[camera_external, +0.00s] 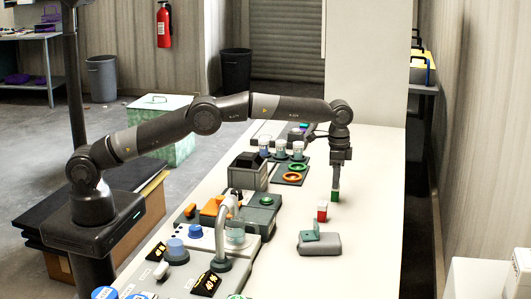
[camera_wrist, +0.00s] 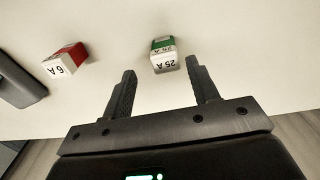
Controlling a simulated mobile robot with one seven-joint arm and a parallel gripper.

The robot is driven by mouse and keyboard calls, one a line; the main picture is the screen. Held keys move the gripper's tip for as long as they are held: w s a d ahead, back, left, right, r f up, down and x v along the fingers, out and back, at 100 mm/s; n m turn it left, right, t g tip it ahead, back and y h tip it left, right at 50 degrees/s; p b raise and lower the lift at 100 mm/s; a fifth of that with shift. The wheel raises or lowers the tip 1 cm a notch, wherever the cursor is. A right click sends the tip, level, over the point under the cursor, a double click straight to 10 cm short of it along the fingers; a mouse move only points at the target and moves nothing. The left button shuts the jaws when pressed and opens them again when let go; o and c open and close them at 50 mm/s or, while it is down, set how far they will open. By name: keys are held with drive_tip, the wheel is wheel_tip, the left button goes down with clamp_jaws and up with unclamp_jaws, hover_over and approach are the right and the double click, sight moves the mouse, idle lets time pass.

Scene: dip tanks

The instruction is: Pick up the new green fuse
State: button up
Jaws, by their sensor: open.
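The green fuse (camera_wrist: 162,54) is a small block with a green top and a white face marked 25 A. In the wrist view it shows just beyond and between the tips of my open, empty gripper (camera_wrist: 160,65). In the external view my gripper (camera_external: 337,183) points down, with the green fuse (camera_external: 335,196) right at its fingertips. I cannot tell how much height separates them. A red and white fuse (camera_external: 322,211) marked 6 A stands close by, to the left in the wrist view (camera_wrist: 65,60).
A grey rounded object (camera_external: 320,244) with a teal piece on top lies nearer the camera; a dark grey object (camera_wrist: 18,80) shows at the wrist view's left edge. A bent grey pipe (camera_external: 221,240), jars (camera_external: 281,149) and coloured rings (camera_external: 293,177) stand left. The white table (camera_external: 370,190) is clear to the right.

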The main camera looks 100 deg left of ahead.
sight(335, 191)
drive_tip(key=shift+s+a+f, duration=0.1)
drive_tip(key=shift+a+f, duration=0.1)
drive_tip(key=shift+f, duration=1.3)
drive_tip(key=shift+a+f, duration=0.15)
drive_tip(key=shift+f, duration=1.3)
drive_tip(key=shift+c, duration=0.5)
drive_tip(key=c, duration=1)
drive_tip(key=shift+o, duration=0.2)
drive_tip(key=shift+r, duration=0.1)
